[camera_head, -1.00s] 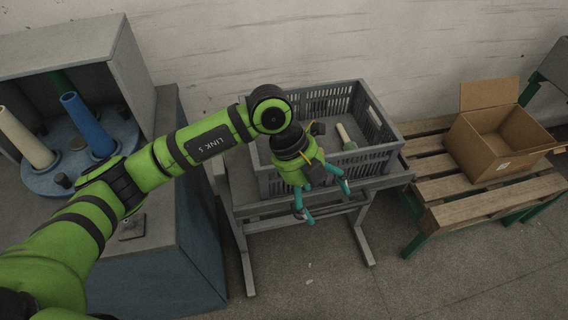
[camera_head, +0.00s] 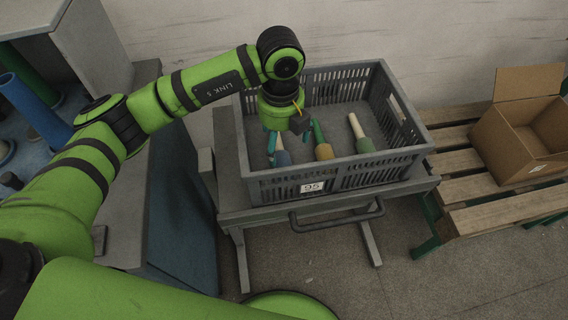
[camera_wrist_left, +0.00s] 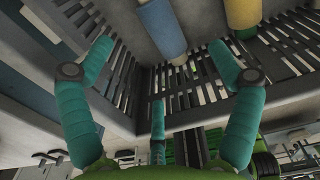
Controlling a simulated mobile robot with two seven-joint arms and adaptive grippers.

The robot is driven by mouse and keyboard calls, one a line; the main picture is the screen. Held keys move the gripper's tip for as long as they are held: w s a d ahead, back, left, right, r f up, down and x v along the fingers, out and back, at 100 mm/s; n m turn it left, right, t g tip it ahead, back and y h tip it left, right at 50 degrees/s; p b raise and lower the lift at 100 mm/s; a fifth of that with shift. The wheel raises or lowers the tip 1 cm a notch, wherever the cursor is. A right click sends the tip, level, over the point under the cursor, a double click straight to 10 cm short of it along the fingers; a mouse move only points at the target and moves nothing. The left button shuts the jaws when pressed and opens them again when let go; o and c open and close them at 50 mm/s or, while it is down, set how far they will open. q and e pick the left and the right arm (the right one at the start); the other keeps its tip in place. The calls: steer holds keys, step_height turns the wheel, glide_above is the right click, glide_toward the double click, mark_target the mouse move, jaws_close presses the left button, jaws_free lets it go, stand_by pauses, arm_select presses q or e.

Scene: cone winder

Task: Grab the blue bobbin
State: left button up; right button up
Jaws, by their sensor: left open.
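The blue bobbin (camera_head: 283,158) lies in the left part of the grey crate (camera_head: 312,171), its blue winding toward the front wall. The arm and gripper hide part of it in the head view. My left gripper (camera_head: 288,138) is open and above it, pointing down into the crate. In the left wrist view the blue bobbin (camera_wrist_left: 161,28) shows at the top, ahead of the spread teal fingers of the gripper (camera_wrist_left: 160,52), with nothing between them. My right gripper is not in view.
In the crate, a yellow bobbin (camera_head: 324,152) on a green cone lies just right of the blue one. A green bobbin (camera_head: 365,145) on a pale cone lies farther right. The winder cabinet (camera_head: 105,60) stands left; a cardboard box (camera_head: 515,140) sits on a pallet (camera_head: 465,190) right.

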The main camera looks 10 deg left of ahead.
mark_target(279, 164)
arm_select(q)
step_height(279, 164, down, 2)
steer(key=shift+s+f+b, duration=0.15)
steer(key=shift+b, duration=0.5)
steer(key=shift+f, duration=0.2)
steer(key=shift+f+p, duration=0.4)
steer(key=shift+f, duration=0.3)
steer(key=f, duration=0.3)
steer(key=f+p, duration=0.1)
steer(key=shift+a+f, duration=0.25)
steer(key=shift+f, duration=0.4)
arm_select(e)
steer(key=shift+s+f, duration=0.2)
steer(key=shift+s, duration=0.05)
arm_select(q)
steer(key=shift+c, duration=0.4)
steer(key=c, duration=1.2)
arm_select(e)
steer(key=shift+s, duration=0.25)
